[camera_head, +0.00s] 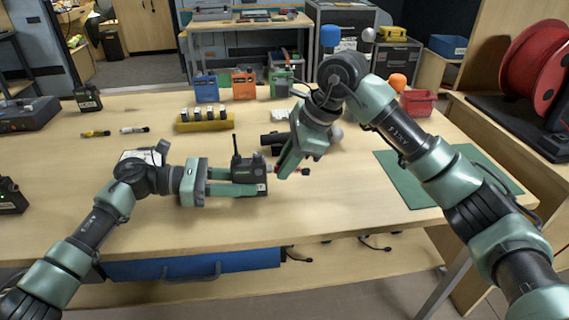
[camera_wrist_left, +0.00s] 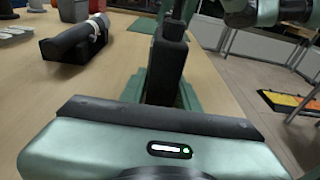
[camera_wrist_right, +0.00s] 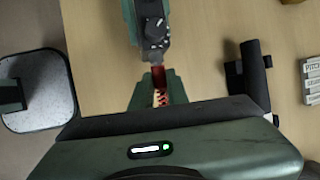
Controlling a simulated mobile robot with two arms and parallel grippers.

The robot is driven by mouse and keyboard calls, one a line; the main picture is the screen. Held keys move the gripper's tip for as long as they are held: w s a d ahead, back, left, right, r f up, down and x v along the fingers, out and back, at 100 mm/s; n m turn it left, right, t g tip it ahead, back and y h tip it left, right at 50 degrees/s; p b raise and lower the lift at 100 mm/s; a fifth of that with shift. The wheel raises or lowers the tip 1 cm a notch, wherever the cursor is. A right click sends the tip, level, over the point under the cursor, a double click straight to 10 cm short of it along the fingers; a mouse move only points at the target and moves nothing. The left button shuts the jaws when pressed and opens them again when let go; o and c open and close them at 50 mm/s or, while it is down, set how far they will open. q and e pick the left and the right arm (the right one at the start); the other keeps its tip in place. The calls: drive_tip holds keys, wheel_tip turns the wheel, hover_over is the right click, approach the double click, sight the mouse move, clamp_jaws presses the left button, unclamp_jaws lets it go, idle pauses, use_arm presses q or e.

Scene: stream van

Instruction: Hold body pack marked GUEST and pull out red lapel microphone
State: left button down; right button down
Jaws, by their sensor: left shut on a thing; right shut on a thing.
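The black body pack (camera_head: 249,168) with a stub antenna is upright over the near middle of the table. My left gripper (camera_head: 250,189) is shut on it, and the left wrist view shows the black pack (camera_wrist_left: 166,70) between the green fingers; its marking is not readable. My right gripper (camera_head: 284,170) points down beside the pack, shut on the red lapel microphone. In the right wrist view the red microphone part (camera_wrist_right: 158,76) lies between the pack's end (camera_wrist_right: 153,30) and my right fingertips (camera_wrist_right: 156,98). I cannot tell whether it still touches the pack.
A black cylinder (camera_head: 273,140) lies just behind the pack. A yellow rack (camera_head: 204,125) and blue, orange and green cases stand farther back. A red bin (camera_head: 417,103) stands at back right, near a green mat (camera_head: 440,178).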

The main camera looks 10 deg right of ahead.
sight(306, 167)
drive_tip(key=shift+d, duration=1.1)
drive_tip(key=shift+d, duration=1.5)
use_arm(q)
drive_tip(key=c, duration=0.9)
unclamp_jaws()
drive_tip(key=shift+c, duration=0.2)
drive_tip(key=shift+a, duration=0.1)
